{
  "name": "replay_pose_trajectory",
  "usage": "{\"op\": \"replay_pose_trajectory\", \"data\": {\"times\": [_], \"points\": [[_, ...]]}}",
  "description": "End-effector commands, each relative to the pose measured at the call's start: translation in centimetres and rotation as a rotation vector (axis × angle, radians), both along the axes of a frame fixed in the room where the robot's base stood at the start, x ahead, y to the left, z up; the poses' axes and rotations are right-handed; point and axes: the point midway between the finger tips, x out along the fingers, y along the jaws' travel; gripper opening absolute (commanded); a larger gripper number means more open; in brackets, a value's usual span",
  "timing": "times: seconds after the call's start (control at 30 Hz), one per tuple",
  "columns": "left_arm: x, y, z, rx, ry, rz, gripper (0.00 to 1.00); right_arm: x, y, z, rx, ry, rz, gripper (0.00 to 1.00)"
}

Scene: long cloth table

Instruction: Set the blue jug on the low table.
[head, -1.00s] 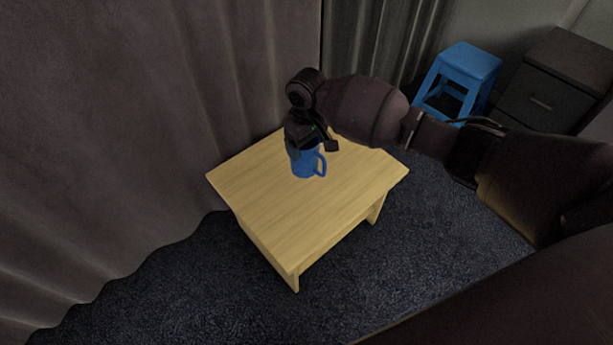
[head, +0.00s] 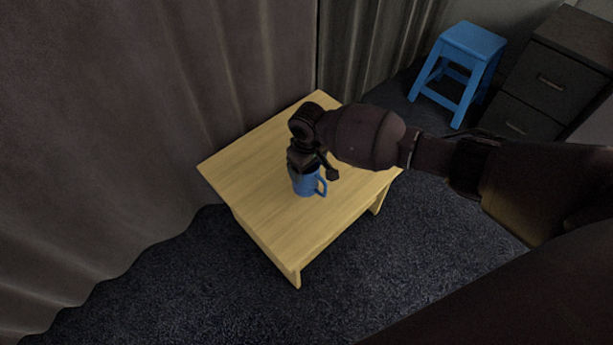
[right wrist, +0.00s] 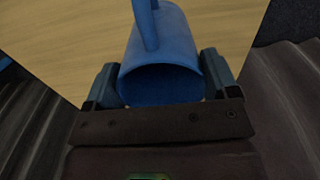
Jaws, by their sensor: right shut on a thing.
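The blue jug (head: 306,184) is upright at the middle of the low wooden table (head: 262,205), its handle to the right. It is at or just above the tabletop; I cannot tell whether its base touches. My right gripper (head: 303,169) comes down on it from above and is shut on its upper part. In the right wrist view the blue jug (right wrist: 160,50) shows its open mouth, with a finger of my right gripper (right wrist: 160,82) on each side. My left gripper is not in view.
A grey curtain (head: 100,130) hangs close behind and left of the table. A blue stool (head: 472,42) and a dark drawer cabinet (head: 545,85) stand at the back right. The tabletop around the jug is bare. Dark carpet (head: 400,250) lies in front.

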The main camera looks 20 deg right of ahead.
Motion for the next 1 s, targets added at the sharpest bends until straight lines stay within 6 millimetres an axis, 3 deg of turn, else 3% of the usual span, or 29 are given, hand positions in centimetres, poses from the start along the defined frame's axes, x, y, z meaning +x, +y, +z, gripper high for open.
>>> {"op": "replay_pose_trajectory", "data": {"times": [0.2,0.3,0.8,0.83,0.93,1.0], "points": [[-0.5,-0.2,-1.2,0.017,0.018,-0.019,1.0,-0.4,0.0,-4.1,-0.001,0.012,-0.001,0.48],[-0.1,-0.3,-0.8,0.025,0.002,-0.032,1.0,-0.3,-0.1,-5.3,-0.002,0.011,0.0,0.48],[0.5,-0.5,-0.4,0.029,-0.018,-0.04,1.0,-0.1,0.0,-5.6,0.0,0.002,0.0,0.48],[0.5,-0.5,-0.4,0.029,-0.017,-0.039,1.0,-0.1,0.0,-5.6,0.0,0.002,-0.001,0.82],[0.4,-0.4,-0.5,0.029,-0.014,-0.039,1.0,-0.1,0.0,-5.6,-0.001,0.002,0.0,0.97],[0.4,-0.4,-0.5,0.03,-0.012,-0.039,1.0,-0.1,0.0,-5.6,-0.001,0.002,0.0,1.0]]}}
